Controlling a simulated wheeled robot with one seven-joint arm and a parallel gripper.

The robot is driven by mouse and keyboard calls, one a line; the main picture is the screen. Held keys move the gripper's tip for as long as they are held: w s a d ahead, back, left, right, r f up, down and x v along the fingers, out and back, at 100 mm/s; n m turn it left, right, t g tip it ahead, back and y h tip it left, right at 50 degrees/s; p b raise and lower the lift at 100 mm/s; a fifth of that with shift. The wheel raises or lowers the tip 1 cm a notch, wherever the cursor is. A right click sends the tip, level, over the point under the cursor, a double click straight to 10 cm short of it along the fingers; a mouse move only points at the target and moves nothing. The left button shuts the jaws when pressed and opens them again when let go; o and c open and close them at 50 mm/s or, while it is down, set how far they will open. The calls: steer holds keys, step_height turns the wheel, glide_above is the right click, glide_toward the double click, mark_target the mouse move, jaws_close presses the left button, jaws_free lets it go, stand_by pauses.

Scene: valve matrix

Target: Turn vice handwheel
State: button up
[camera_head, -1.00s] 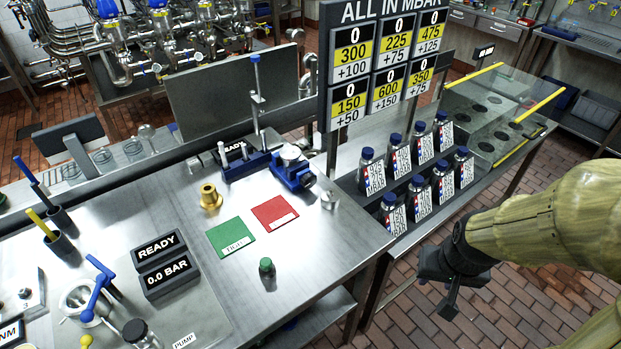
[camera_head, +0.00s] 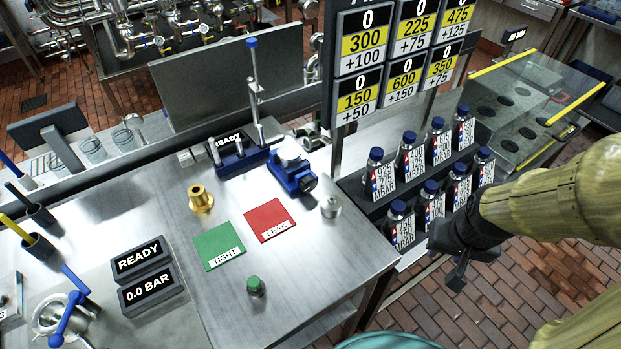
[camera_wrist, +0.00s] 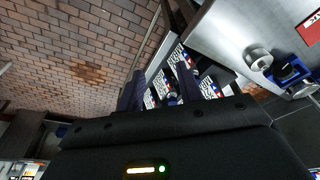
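The blue vice (camera_head: 291,172) stands on the steel bench top toward its back right, with a pale round piece on top. A dark round end (camera_head: 308,183) faces front right on the vice; I cannot make out a handwheel clearly. The vice also shows at the right edge of the wrist view (camera_wrist: 290,70). My gripper (camera_head: 458,272) hangs right of the bench, in front of the bottle rack and well apart from the vice. In the wrist view its two dark fingers (camera_wrist: 161,92) are spread, with nothing held between them.
Several blue-capped bottles (camera_head: 408,158) stand close by my gripper. A grey metal fitting (camera_head: 331,207) sits near the vice. A blue stand with a tall post (camera_head: 253,100), a brass fitting (camera_head: 201,198), a green-capped piece (camera_head: 255,286) and green and red mats are on the bench.

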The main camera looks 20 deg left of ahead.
steer(key=shift+o, duration=0.4)
steer(key=o, duration=0.4)
steer(key=shift+c, duration=0.2)
steer(key=shift+o, duration=1.3)
steer(key=shift+w+a, duration=0.25)
steer(key=shift+w, duration=0.1)
steer(key=w+a+n+t+y, duration=0.1)
steer(key=w+a+n, duration=0.5)
steer(key=w+a, duration=0.6)
steer(key=a+r+n+t+b, duration=0.1)
steer(key=a+r+n, duration=0.2)
steer(key=a, duration=1.5)
steer(key=shift+a+n+y, duration=0.25)
steer(key=shift+n+y, duration=0.15)
steer(key=shift+n, duration=0.3)
steer(key=shift+f, duration=0.1)
